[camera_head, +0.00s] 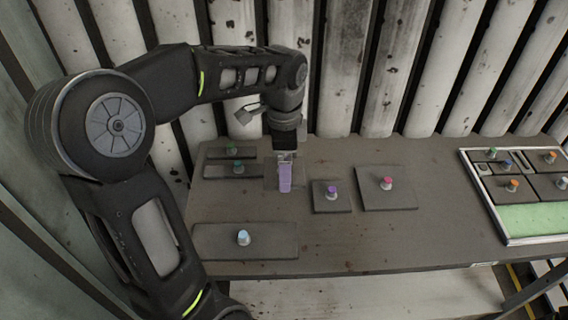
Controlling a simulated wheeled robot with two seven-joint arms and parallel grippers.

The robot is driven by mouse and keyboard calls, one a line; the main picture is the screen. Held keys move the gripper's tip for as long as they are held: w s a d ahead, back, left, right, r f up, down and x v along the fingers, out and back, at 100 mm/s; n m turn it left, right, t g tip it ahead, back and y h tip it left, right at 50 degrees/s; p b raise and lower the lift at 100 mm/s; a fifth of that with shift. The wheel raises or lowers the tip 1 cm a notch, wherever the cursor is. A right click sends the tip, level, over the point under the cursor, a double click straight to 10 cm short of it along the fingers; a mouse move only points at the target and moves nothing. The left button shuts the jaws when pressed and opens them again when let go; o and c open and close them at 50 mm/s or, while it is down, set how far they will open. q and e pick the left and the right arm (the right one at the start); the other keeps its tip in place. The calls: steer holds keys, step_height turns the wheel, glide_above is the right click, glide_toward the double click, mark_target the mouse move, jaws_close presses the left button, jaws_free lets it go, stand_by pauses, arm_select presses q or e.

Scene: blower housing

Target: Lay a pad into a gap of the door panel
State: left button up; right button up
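The door panel (531,219) is a pale-framed rectangle at the right of the table, cut off by the picture edge. Loose grey pads lie on the table: two with green knobs (211,171), one with a light-blue knob (270,240), one with a purple knob (342,203) and one with a pink knob (406,201). My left gripper (285,174) points down over the table between these pads. A lavender piece shows at its fingers; whether it is held is unclear. My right gripper is out of view.
The grey table (351,252) has clear room between the pink-knob pad and the door panel. A corrugated, stained wall (345,70) stands close behind the table. The table's front edge is below the light-blue-knob pad.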

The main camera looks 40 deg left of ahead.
arm_select(q)
steer(key=shift+r+p, duration=2.05)
steer(key=shift+r, duration=0.5)
steer(key=w+d+f+n, duration=0.3)
steer(key=d, duration=0.1)
steer(key=w+d+f+n+b, duration=0.1)
steer(key=w+d+f+n, duration=0.2)
steer(key=d, duration=0.1)
steer(key=w+d+f+n+b, duration=0.1)
steer(key=w+d+f+n, duration=0.2)
steer(key=w+d+n, duration=0.1)
steer(key=shift+w, duration=0.1)
steer(key=shift+w+d+f+n, duration=0.1)
steer(key=shift+w+d+n, duration=0.1)
steer(key=shift+n, duration=0.1)
steer(key=shift+d, duration=0.1)
